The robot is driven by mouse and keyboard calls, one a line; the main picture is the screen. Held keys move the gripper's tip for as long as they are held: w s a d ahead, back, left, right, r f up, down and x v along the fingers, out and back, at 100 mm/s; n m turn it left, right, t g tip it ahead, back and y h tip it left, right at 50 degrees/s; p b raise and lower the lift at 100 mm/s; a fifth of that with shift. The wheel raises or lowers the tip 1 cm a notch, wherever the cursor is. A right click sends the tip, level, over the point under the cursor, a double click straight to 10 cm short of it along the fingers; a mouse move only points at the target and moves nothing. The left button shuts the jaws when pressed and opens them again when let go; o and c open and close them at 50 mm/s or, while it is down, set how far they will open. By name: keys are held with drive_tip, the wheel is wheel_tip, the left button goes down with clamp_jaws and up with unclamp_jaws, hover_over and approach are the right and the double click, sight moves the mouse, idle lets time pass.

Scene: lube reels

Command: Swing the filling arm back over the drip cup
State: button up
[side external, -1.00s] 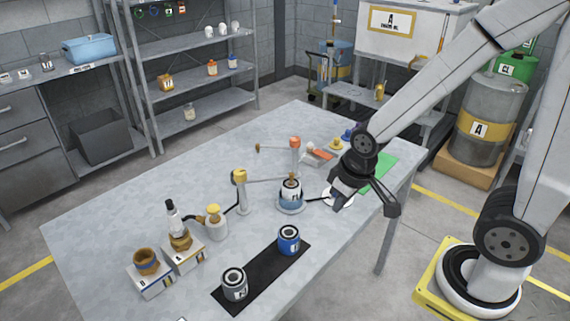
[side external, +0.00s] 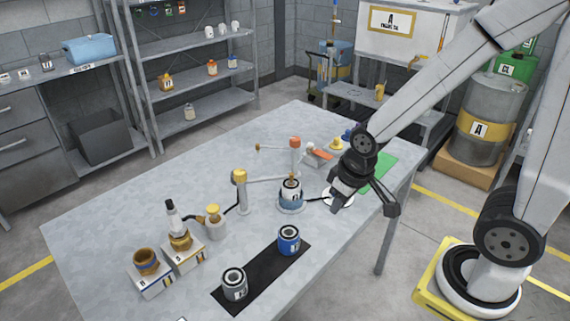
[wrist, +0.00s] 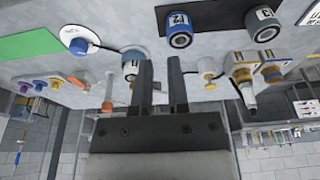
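A yellow-topped post (side external: 239,178) carries a thin grey horizontal arm (side external: 265,181), which looks like the filling arm; its brass end is over a white-and-blue can (side external: 291,191) on a round stand. The can also shows in the wrist view (wrist: 131,68). An orange-topped post (side external: 295,143) behind has another thin arm pointing left. I cannot make out the drip cup for sure. My gripper (side external: 337,207) is right of the can, above a white disc (side external: 327,194) that it partly covers. In the wrist view my gripper (wrist: 160,62) has its fingers apart with nothing between them.
A blue can (side external: 289,240) and a grey can (side external: 234,285) stand on a black mat (side external: 262,275) in front. A green mat (side external: 383,168) lies behind my gripper. The table's left back is clear.

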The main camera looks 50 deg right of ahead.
drive_tip(key=o, duration=0.7)
drive_tip(key=shift+w, duration=0.4)
drive_tip(key=shift+o, duration=0.3)
drive_tip(key=w+r+m+g, duration=0.1)
drive_tip(key=w+r+m, duration=0.1)
drive_tip(key=w, duration=1.4)
drive_tip(key=shift+a, duration=0.3)
drive_tip(key=m+g, duration=0.2)
hover_over(239, 171)
drive_tip(key=shift+s+f, duration=0.1)
drive_tip(key=shift+f, duration=0.45)
drive_tip(key=shift+f, duration=0.1)
drive_tip(key=shift+f, duration=3.8)
clamp_jaws()
